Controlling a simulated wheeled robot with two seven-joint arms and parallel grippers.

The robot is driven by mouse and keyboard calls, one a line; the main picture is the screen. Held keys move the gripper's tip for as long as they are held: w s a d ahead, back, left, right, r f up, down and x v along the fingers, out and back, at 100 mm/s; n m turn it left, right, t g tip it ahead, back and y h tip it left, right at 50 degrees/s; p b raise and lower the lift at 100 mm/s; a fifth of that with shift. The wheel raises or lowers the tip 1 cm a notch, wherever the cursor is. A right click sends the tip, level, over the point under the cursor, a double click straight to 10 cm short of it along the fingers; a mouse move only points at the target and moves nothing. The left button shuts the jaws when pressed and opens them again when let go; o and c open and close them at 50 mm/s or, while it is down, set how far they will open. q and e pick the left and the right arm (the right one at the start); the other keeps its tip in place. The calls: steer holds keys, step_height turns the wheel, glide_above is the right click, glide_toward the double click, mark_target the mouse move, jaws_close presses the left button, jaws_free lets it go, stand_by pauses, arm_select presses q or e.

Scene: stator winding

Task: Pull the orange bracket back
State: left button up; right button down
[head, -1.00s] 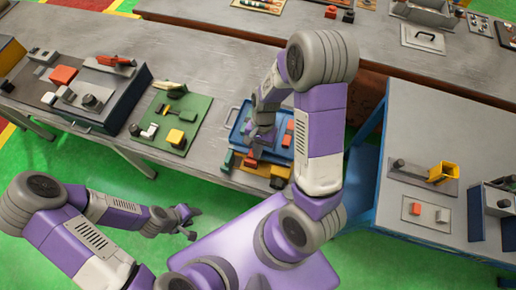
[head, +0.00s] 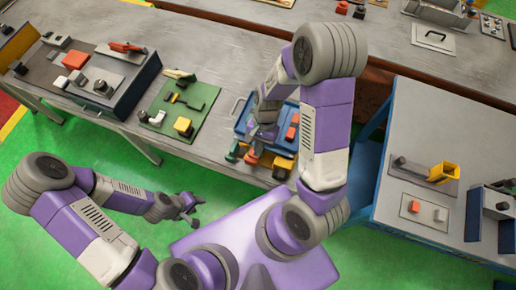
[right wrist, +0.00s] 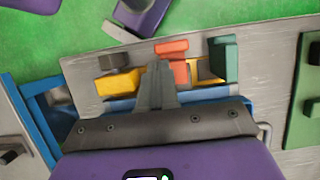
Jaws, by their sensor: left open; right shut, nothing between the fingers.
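An orange-red bracket-like piece (head: 252,158) lies at the near edge of the long bench, partly hidden by my right gripper. In the right wrist view, orange-red parts (right wrist: 172,47) show just beyond the fingertips, between a yellow block (right wrist: 118,83) and a green block (right wrist: 224,60). My right gripper (right wrist: 160,68) is shut and empty, its fingers pointing down close over the orange-red parts; I cannot tell whether they touch. My left gripper (head: 192,208) is open and empty, over the green floor in front of the bench.
A blue tray (head: 240,108) sits behind the right gripper, with orange blocks (head: 291,133) at its right. A green board (head: 192,105) with tools and a dark box (head: 118,92) stand left. A side bench (head: 430,120) is at right. Floor near my left gripper is clear.

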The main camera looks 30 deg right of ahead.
arm_select(q)
step_height(320, 180, up, 6)
steer(key=p, duration=0.5)
steer(key=shift+w+r, duration=0.15)
steer(key=shift+w, duration=0.2)
arm_select(e)
steer(key=v, duration=0.8)
arm_select(q)
steer(key=shift+s, duration=0.1)
